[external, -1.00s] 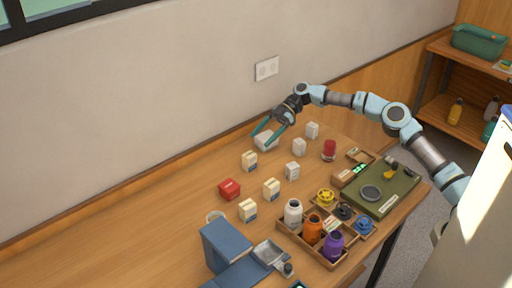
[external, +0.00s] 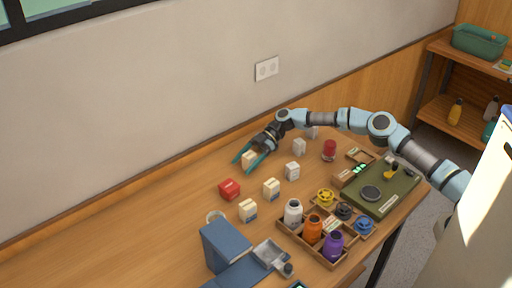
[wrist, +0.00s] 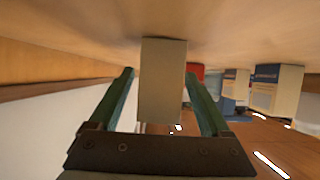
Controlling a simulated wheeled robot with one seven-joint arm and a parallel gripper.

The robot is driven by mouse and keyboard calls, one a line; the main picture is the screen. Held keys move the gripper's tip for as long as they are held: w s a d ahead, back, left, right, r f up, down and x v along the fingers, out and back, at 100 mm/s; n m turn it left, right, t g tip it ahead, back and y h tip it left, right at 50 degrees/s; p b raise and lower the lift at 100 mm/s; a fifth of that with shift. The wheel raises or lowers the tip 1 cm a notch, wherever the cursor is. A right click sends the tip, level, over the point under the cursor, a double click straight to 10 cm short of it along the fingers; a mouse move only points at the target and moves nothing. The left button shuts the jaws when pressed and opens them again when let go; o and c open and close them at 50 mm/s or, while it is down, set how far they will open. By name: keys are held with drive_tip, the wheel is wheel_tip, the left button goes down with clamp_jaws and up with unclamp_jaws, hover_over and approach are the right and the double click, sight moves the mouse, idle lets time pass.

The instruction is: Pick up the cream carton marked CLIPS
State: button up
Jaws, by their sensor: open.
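A cream carton (external: 249,159) stands at the far side of the table, between the open fingers of my gripper (external: 244,166). In the wrist view its plain face (wrist: 163,85) shows between the two teal fingers of the gripper (wrist: 159,74), with a gap visible at the right finger. Two similar cream cartons with blue bands stand nearer, one in the middle (external: 271,189) and one closer to the blue box (external: 248,210). Both also show at the right in the wrist view. I cannot read CLIPS on any carton; the label of the one between my fingers is hidden.
A red box (external: 230,189) stands in front of the gripper. White cartons (external: 292,172) (external: 299,146) stand to its right. A wooden tray (external: 290,233) of jars, a green board (external: 392,190) and a blue box (external: 226,244) take up the near side. The table's left is clear.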

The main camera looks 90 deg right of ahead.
drive_tip(key=shift+w+a+f, duration=0.15)
clamp_jaws()
idle(0.6)
